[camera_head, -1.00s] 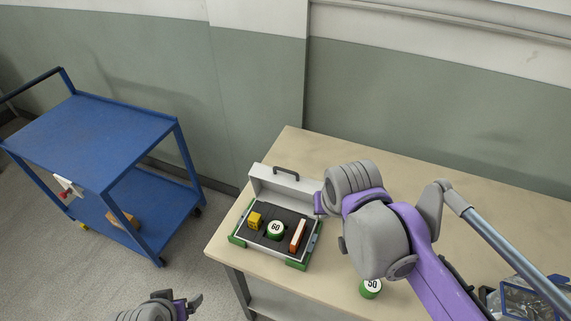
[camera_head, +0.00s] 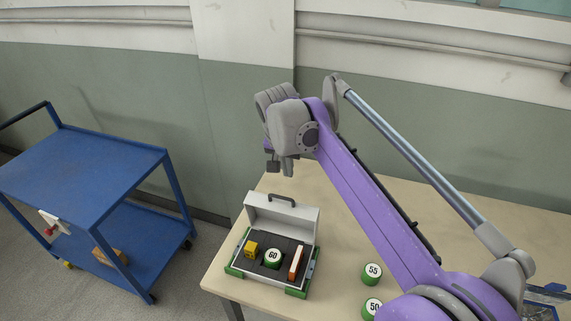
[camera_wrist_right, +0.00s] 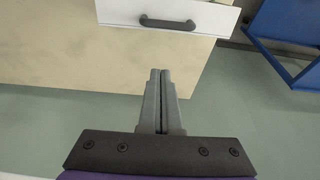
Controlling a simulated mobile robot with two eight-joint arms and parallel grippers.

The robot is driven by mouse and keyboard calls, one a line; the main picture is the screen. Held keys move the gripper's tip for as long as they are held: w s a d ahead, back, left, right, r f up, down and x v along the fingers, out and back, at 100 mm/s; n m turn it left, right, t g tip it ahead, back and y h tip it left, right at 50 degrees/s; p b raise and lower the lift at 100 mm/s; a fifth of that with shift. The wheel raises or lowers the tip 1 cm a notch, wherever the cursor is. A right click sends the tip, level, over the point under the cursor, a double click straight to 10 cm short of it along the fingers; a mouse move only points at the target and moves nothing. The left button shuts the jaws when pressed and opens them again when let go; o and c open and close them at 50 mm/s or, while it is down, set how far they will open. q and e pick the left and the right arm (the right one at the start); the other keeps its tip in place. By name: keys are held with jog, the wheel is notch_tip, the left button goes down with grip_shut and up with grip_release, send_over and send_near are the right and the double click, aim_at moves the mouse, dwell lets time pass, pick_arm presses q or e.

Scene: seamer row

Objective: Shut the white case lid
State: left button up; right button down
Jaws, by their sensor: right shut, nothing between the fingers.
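The white case (camera_head: 263,284), with green corners, stands on the table with its lid (camera_head: 290,220) open and raised at the back. The lid's dark handle (camera_head: 281,198) is on its upper edge. In the case's dark insert sit a yellow block (camera_head: 250,248), a green-and-white cylinder marked 60 (camera_head: 272,258) and an orange-and-white block (camera_head: 296,262). My right gripper (camera_head: 281,170) is shut and empty, above and behind the lid in the picture. In the right wrist view, the shut fingers (camera_wrist_right: 160,72) point toward the white lid (camera_wrist_right: 207,18) and its handle (camera_wrist_right: 168,23), apart from them.
Green cylinders marked 55 (camera_head: 372,273) and 50 (camera_head: 371,307) stand on the table (camera_head: 330,245) right of the case. A blue cart (camera_head: 80,175) stands at the left. A grey-green wall (camera_head: 235,120) is behind the table.

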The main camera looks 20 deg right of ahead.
aim_at(284, 202)
jog(key=f, duration=0.1)
jog(key=s+f, duration=0.1)
jog(key=a+f, duration=0.1)
jog(key=f, duration=0.1)
jog(key=shift+s, duration=0.2)
jog(key=shift+s+a, duration=0.3)
jog(key=shift+s, duration=0.1)
jog(key=shift+s, duration=0.1)
